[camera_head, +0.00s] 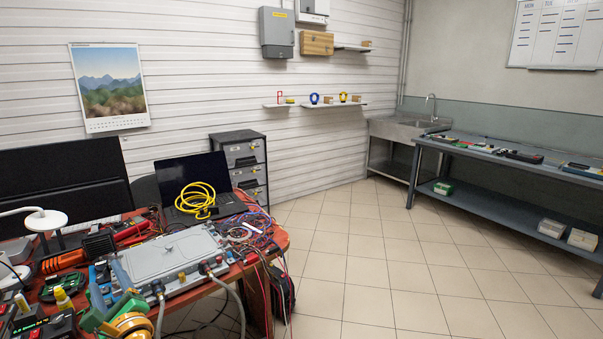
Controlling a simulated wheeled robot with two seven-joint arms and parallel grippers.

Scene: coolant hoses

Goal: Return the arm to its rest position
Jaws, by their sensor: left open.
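My left gripper (106,273) is at the lower left, above the red-brown desk. Its two blue fingers stand apart with nothing seen between them. Its green and orange wrist parts show at the bottom edge. A grey metal unit (168,258) lies on the desk just right of the fingers. One grey hose (160,312) meets a fitting at the unit's near edge. A second grey hose (236,298) meets a fitting at its right side and hangs over the desk edge. My right gripper is not in view.
A laptop (187,168) with a coiled yellow cable (195,200) stands behind the unit. Tangled wires (255,232) lie to its right. A white lamp (45,219), tools and circuit boards crowd the desk's left. The tiled floor (400,265) to the right is clear, up to a workbench (480,178).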

